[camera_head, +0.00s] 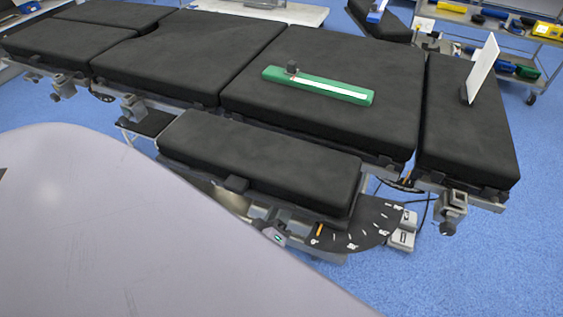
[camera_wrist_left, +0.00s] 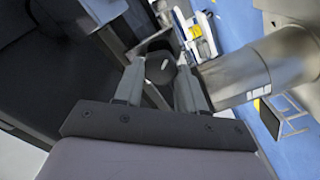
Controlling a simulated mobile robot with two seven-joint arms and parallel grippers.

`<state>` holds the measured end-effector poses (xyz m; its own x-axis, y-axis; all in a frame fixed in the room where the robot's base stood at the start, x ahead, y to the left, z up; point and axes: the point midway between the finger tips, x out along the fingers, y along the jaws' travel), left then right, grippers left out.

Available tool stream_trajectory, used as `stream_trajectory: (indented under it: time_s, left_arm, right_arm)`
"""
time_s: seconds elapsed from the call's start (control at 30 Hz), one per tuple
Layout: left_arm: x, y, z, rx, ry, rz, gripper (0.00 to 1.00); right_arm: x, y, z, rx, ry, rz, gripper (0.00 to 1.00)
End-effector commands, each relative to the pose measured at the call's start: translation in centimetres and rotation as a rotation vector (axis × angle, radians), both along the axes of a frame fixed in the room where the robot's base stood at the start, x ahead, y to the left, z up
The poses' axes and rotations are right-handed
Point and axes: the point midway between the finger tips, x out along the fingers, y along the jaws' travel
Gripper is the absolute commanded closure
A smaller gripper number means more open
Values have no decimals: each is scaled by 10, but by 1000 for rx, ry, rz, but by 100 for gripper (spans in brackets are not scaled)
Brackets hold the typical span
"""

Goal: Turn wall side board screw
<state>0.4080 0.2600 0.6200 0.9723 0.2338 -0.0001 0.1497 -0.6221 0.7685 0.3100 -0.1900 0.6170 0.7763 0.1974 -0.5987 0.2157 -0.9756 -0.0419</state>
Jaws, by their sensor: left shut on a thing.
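The side board (camera_head: 260,165), a black padded rectangle, sits along the near side of the black operating table (camera_head: 330,80). A dark fan-shaped plate with white scale marks (camera_head: 365,232) shows at its right end. In the left wrist view, a dark rounded knob (camera_wrist_left: 160,68), apparently the screw, is between the fingertips of my left gripper (camera_wrist_left: 158,84). The fingers are shut on it, one on each side. I cannot make out the gripper or the screw in the head view, where a large grey surface covers the lower left. My right gripper is in neither view.
A green bar with a white strip (camera_head: 318,86) lies on the table pad. A white upright panel (camera_head: 483,67) stands on the right-hand pad. Metal clamps (camera_head: 452,210) stick out along the near edge. A cart (camera_head: 490,25) stands at the back right. Blue floor at right is open.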

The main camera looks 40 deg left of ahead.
Motion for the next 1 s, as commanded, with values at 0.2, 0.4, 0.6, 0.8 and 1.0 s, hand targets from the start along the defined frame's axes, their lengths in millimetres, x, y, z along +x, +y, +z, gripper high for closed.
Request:
stream_trajectory:
  time_s: [0.2,0.4,0.6,0.8,1.0]
  left_arm:
    - [1,0,-1,-202,-49,-2,91]
    - [1,0,-2,-386,-94,-2,91]
    - [1,1,-2,-571,-140,-2,91]
    - [1,0,-2,-757,-185,-2,91]
    - [1,0,-3,-943,-228,-3,91]
  right_arm:
    - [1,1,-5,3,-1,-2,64]
    - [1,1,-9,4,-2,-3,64]
    - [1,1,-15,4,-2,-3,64]
    - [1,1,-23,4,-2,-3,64]
    - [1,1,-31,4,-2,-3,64]
